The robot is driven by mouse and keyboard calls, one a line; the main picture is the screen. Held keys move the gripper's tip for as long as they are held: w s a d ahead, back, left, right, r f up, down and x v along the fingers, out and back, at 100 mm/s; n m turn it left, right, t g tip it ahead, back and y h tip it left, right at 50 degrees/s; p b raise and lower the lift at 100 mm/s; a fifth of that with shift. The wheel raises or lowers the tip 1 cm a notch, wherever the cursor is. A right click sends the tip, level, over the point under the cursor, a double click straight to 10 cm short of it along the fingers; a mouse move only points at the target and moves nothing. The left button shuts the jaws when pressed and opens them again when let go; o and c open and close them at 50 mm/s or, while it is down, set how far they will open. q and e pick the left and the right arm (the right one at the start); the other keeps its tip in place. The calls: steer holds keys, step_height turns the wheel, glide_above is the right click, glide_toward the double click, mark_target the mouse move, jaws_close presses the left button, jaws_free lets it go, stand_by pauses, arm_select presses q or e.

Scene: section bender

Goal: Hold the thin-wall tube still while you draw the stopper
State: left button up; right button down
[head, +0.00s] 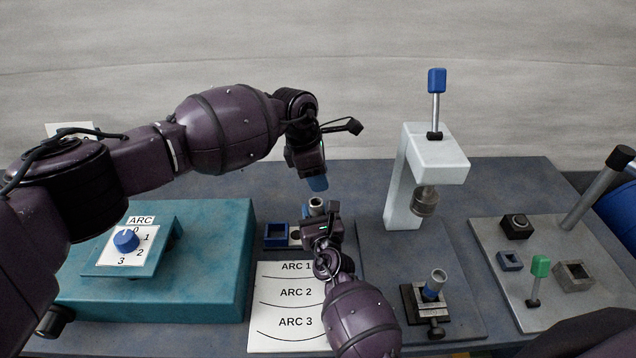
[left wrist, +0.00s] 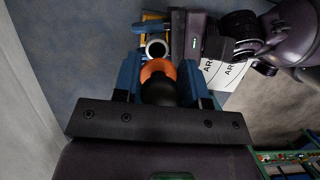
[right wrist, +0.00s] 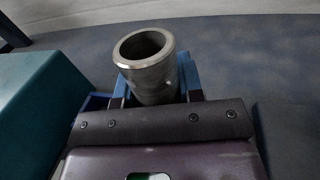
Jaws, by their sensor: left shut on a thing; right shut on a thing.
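The thin-wall tube (head: 316,203) is a grey metal cylinder standing roughly upright, low at the table's middle. My right gripper (head: 318,218) is shut on it. In the right wrist view the tube (right wrist: 150,84) shows its open, empty-looking mouth between the blue fingers. My left gripper (head: 317,184) is above the tube, with a gap between them. In the left wrist view it is shut on the stopper (left wrist: 158,72), which has a black rounded knob and an orange part. The tube's mouth (left wrist: 156,48) shows beyond the stopper, apparently clear of it. The tube's lower end is hidden.
A blue square socket (head: 276,234) sits left of the tube. A teal box (head: 215,250) with a dial stands farther left. The white press (head: 436,158) and a clamped second tube (head: 437,279) are to the right. A grey tray (head: 512,235) holds small parts.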

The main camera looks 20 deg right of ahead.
steer(key=c, duration=0.7)
jaws_free()
steer(key=shift+s, duration=0.1)
steer(key=s, duration=1.1)
steer(key=shift+s+a+b, duration=0.35)
steer(key=shift+s+b, duration=0.05)
